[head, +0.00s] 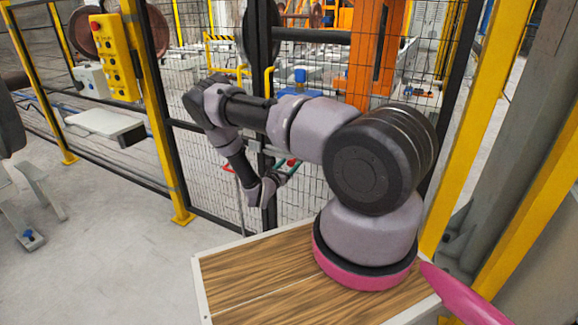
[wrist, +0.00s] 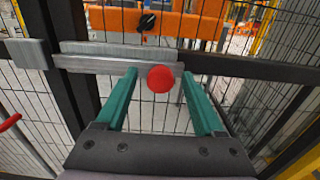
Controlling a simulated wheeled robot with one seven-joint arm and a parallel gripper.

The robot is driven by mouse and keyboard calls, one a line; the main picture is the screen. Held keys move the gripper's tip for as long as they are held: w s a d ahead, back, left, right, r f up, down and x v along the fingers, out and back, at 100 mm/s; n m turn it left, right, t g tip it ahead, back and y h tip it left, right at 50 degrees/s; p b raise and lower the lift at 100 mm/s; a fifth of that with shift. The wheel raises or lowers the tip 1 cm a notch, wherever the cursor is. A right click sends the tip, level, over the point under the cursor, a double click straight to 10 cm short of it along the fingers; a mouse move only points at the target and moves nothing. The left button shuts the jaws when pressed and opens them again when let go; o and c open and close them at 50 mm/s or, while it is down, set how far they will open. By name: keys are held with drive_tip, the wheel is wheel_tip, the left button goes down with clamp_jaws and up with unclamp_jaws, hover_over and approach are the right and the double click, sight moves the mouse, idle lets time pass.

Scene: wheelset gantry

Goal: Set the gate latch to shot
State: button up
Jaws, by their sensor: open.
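The gate latch is a grey metal bar (wrist: 110,64) with a round red knob (wrist: 161,79), in the wrist view. It lies across the dark gate posts. A grey block (wrist: 28,53) stands at the bar's left end; I cannot tell whether the bar enters it. My gripper (wrist: 160,74) is open, its two green fingers pointing at the latch, one on each side of the knob with gaps showing. I cannot tell how deep the knob lies between them. In the head view my gripper (head: 284,173) is at the mesh gate, and my arm and its small size obscure the latch.
Mesh fence panels (head: 210,185) with dark frames stand in front of me. A yellow post (head: 160,110) carries a yellow button box (head: 114,57) at left. A red handle (wrist: 9,122) shows at the wrist view's left edge.

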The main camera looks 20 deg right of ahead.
drive_tip(key=shift+d, duration=0.1)
clamp_jaws()
drive_tip(key=shift+w, duration=0.1)
idle(1.3)
